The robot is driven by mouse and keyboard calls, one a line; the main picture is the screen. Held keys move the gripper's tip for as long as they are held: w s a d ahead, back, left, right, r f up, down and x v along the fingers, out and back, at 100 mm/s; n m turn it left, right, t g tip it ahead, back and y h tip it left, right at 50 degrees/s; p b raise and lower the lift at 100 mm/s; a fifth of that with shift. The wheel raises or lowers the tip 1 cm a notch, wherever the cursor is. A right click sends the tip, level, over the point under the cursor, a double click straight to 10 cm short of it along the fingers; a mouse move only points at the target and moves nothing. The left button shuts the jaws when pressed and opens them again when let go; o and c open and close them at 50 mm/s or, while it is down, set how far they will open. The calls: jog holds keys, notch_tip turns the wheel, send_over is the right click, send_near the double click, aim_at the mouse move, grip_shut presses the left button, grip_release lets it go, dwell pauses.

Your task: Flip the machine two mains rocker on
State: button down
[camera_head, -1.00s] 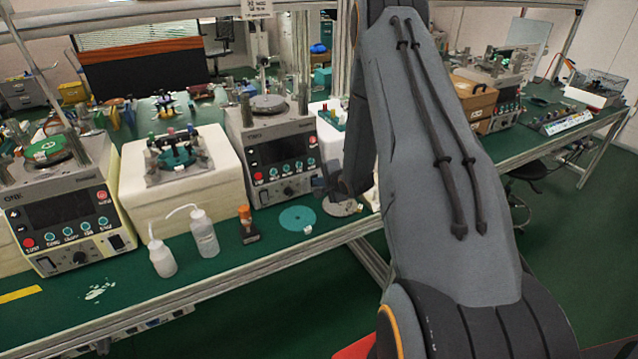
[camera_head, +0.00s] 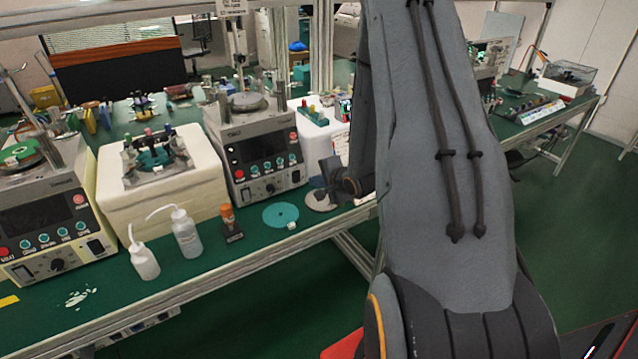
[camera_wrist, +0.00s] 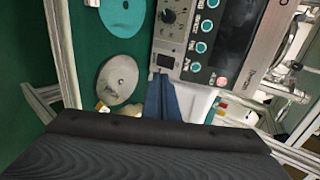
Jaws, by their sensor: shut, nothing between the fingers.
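Machine two (camera_head: 240,140) is a grey-white lapping machine, marked TWO, on the green bench in the head view. Its dark front panel has a screen, coloured buttons and a knob. Its mains rocker (camera_head: 296,178) is a small dark switch at the panel's lower right; it also shows in the wrist view (camera_wrist: 166,61). I cannot tell which way it is tipped. My gripper (camera_head: 328,170) is shut and empty, just right of the machine's front right corner, apart from the rocker.
A teal disc (camera_head: 281,215) and a grey disc (camera_head: 319,201) lie in front of machine two. Machine one (camera_head: 40,215) is far left. A white block (camera_head: 318,117) stands right of machine two.

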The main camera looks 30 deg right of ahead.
aim_at(297, 182)
jog(key=shift+v, duration=1)
jog(key=shift+t, duration=0.9)
jog(key=shift+s+d+f+b, duration=0.1)
jog(key=shift+s+f+b, duration=0.15)
jog(key=shift+f+b, duration=0.65)
jog(key=shift+s+a+f+b, duration=0.1)
jog(key=shift+s+f+b, duration=0.15)
jog(key=shift+f+b, duration=0.65)
jog(key=shift+s+d+f+b, duration=0.1)
jog(key=shift+s+f+b, duration=0.25)
jog(key=shift+b, duration=0.9)
jog(key=shift+w+f, duration=0.1)
jog(key=shift+w, duration=0.1)
jog(key=p+x, duration=0.1)
jog(key=x, duration=0.3)
jog(key=p+x, duration=0.1)
jog(key=x, duration=0.4)
jog(key=r+p+x, duration=0.1)
jog(key=x, duration=0.3)
jog(key=shift+w+p, duration=0.3)
jog(key=shift+w, duration=0.25)
